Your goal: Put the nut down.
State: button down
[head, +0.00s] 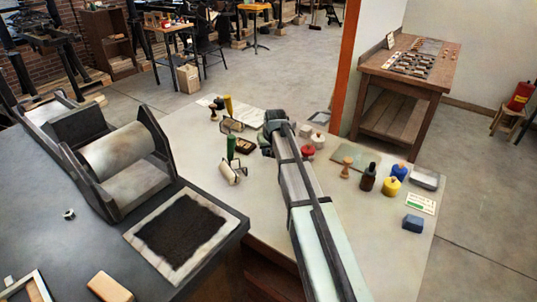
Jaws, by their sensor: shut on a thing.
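My gripper (273,125) is at the far end of my arm, low over the pale table among small tools. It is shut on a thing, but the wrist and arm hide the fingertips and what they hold. I cannot see whether that thing is the nut. A small, light, nut-like piece (69,214) with a dark hole lies on the dark bench at the left, well apart from my gripper.
Rollers (233,171), a green tube (231,147), a red-topped pot (308,153), a dark bottle (368,177) and a yellow pot (391,187) stand around my arm. A press (118,165) stands on the dark bench (95,250). The pale table (185,130) is clear at its left.

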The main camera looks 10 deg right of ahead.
jog(key=shift+f, duration=0.9)
jog(key=shift+f, duration=0.15)
jog(key=c, duration=0.9)
grip_release()
jog(key=shift+o, duration=0.2)
jog(key=v, duration=1.2)
jog(key=shift+o, duration=0.4)
